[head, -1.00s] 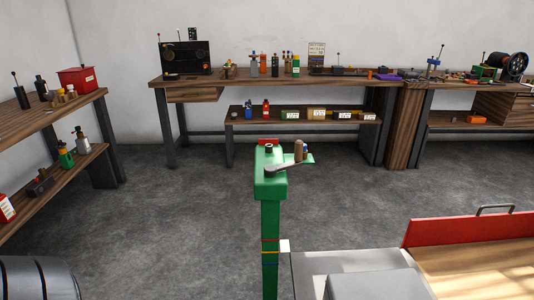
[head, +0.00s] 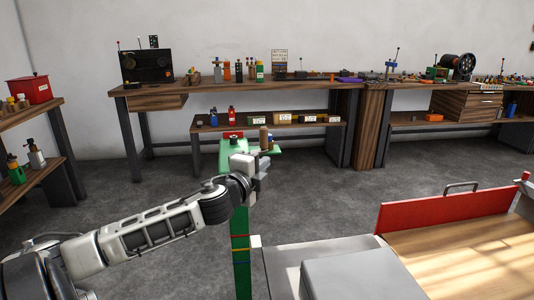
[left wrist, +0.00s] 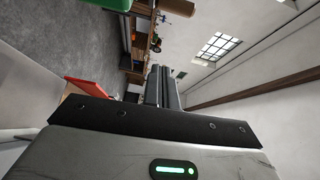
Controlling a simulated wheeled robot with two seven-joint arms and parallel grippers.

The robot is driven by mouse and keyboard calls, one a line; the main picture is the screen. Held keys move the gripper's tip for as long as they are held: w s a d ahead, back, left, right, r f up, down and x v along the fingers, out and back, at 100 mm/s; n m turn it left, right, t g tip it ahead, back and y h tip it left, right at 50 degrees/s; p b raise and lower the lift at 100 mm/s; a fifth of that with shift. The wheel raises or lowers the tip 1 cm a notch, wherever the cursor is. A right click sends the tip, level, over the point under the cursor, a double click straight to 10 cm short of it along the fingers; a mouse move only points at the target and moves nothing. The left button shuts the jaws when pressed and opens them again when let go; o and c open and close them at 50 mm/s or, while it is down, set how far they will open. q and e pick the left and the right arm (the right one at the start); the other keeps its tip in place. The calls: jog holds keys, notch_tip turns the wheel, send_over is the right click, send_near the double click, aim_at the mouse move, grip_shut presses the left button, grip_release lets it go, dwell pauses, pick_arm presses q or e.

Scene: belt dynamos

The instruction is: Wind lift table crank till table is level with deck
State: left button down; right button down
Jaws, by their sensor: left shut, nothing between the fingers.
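The green crank post (head: 242,265) stands in the middle of the head view, with red and yellow bands. A white tab (head: 256,241) beside it sits at about the height between the bands. The upright wooden crank handle (head: 264,138) shows above my left gripper (head: 262,168), which is shut and empty and hides most of the crank arm. In the left wrist view the shut fingers (left wrist: 162,86) point away, and the handle (left wrist: 178,6) is at the top edge; I see no grip on it. The grey lift table (head: 285,262) is at bottom centre. My right gripper is out of view.
A wooden deck (head: 470,255) with a red board (head: 440,212) lies right of the grey table. A grey box (head: 350,275) is on the table. Workbenches (head: 290,85) with bottles and tools line the back wall. Grey floor lies open between.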

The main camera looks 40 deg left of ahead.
aim_at(266, 141)
pick_arm(q)
jog(key=shift+w+a+r+p, duration=0.2)
jog(key=shift+w+a, duration=1.05)
jog(key=shift+w, duration=0.35)
jog(key=shift+w+a+r+p, duration=0.2)
jog(key=shift+w+a, duration=1)
jog(key=shift+w, duration=0.35)
jog(key=shift+w+a+r+p, duration=0.2)
jog(key=shift+w+a, duration=1.05)
jog(key=shift+w, duration=0.35)
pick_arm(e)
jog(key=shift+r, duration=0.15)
pick_arm(q)
jog(key=shift+w+a+n+g+y, duration=0.3)
jog(key=shift+n+y, duration=0.2)
jog(key=shift+y, duration=0.5)
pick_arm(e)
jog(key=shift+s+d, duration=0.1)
pick_arm(q)
jog(key=shift+a, duration=0.1)
